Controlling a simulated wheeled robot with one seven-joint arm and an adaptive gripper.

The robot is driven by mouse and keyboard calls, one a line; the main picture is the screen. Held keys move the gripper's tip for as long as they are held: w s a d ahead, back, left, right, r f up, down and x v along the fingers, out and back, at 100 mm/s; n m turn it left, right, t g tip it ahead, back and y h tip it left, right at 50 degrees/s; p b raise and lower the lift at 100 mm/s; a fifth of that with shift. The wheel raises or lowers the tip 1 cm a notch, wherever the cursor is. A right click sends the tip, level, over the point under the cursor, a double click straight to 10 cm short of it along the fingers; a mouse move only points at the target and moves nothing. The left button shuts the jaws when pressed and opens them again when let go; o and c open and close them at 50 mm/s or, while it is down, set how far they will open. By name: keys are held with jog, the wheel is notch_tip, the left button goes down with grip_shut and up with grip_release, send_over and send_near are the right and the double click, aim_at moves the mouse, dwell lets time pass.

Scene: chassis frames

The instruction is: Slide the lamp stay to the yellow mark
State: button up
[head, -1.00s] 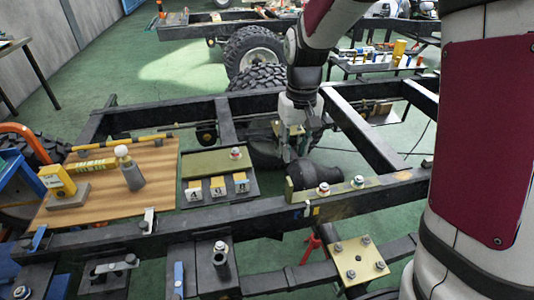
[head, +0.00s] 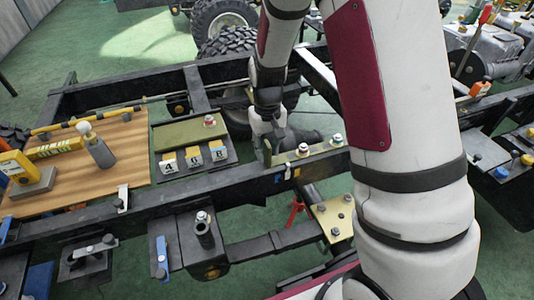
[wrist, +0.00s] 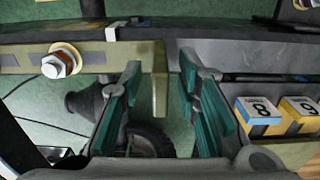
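The lamp stay appears to be the olive-beige bar (head: 318,153) with two bolts on the near black chassis rail. In the wrist view its flat part (wrist: 92,57) carries a bolt on the left, and an upright beige tab (wrist: 160,80) stands at its end. My gripper (head: 265,152) is low at the bar's left end. In the wrist view my gripper (wrist: 159,65) is open, its teal fingers on either side of the tab, with gaps visible. A small yellow mark (head: 297,172) shows on the rail's front face, beside a blue one (head: 278,178).
Left of my gripper is a dark tray with numbered blocks (head: 193,157) and an olive plate (head: 188,134). A wooden board (head: 120,150) with a yellow-and-grey tool lies farther left. A bolted brass plate (head: 333,217) and a red stand (head: 296,212) are below the rail.

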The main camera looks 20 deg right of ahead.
aim_at(278, 160)
jog(key=shift+f, duration=0.85)
jog(key=shift+c, duration=0.2)
grip_shut()
jog(key=shift+d, duration=0.1)
jog(key=shift+d, duration=1.55)
jog(key=shift+o, duration=0.2)
grip_release()
jog(key=shift+r, duration=0.15)
